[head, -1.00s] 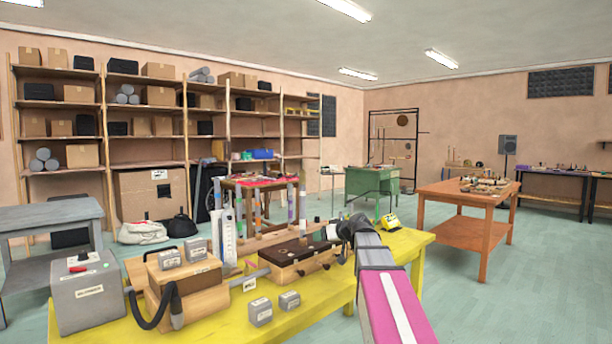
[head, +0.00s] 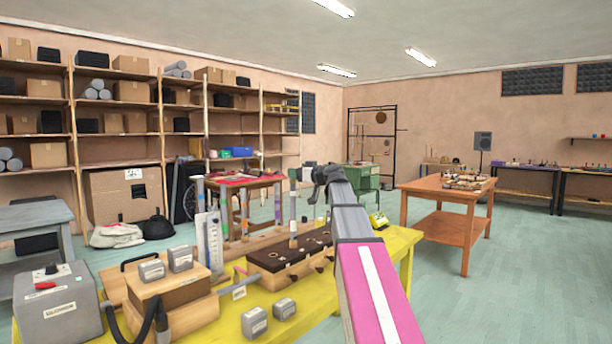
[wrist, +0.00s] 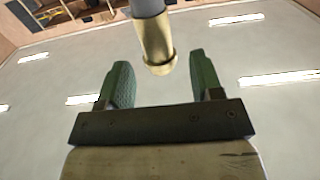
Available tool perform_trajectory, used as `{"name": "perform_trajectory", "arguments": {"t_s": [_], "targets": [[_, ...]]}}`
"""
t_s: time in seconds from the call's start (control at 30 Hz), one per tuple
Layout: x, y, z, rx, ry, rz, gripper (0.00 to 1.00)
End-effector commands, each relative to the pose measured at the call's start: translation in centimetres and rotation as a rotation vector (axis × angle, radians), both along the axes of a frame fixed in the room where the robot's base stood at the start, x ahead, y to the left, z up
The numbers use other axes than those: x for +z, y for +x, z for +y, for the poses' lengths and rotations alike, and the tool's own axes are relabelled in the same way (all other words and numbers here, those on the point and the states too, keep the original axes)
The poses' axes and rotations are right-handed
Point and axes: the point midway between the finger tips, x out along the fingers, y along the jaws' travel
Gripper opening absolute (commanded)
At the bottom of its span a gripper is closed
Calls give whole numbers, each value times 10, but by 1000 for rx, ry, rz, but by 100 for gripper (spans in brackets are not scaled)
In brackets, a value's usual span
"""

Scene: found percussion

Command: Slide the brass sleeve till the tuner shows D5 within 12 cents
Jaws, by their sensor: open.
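The brass sleeve (wrist: 154,40) shows in the wrist view as a pale brass collar around the end of a grey tube (wrist: 148,7). My gripper (wrist: 162,78) is open, with its two green fingers apart. In that picture the sleeve's end lies between and slightly above the fingertips; I see no contact with either. The sleeve cannot be made out there.
The yellow table (head: 398,243) carries a grey blower box (head: 57,305), a wooden bellows box (head: 172,289) with weights, a brown-topped box (head: 290,252) and other upright tubes. An orange table (head: 437,192) stands to the right. Floor is free at the right.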

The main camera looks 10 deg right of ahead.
Motion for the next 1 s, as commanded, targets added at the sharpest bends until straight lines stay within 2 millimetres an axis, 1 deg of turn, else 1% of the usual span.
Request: {"name": "perform_trajectory", "arguments": {"t_s": [0.03,0.1,0.3,0.5,0.73,0.77,0.8,0.87,0.9,0.93,1.0], "targets": [[1,10,5,0,0,0,60],[1,18,12,1,-1,1,60],[0,35,24,-1,-1,1,60],[0,41,29,-1,-1,1,60],[0,41,29,-1,-1,1,60],[0,41,29,-1,-1,1,57],[0,41,29,-1,-1,1,44],[0,40,29,-1,-1,1,24],[0,40,29,-1,-1,1,11],[0,40,29,-1,-1,1,7],[0,40,29,-1,-1,1,7]]}}
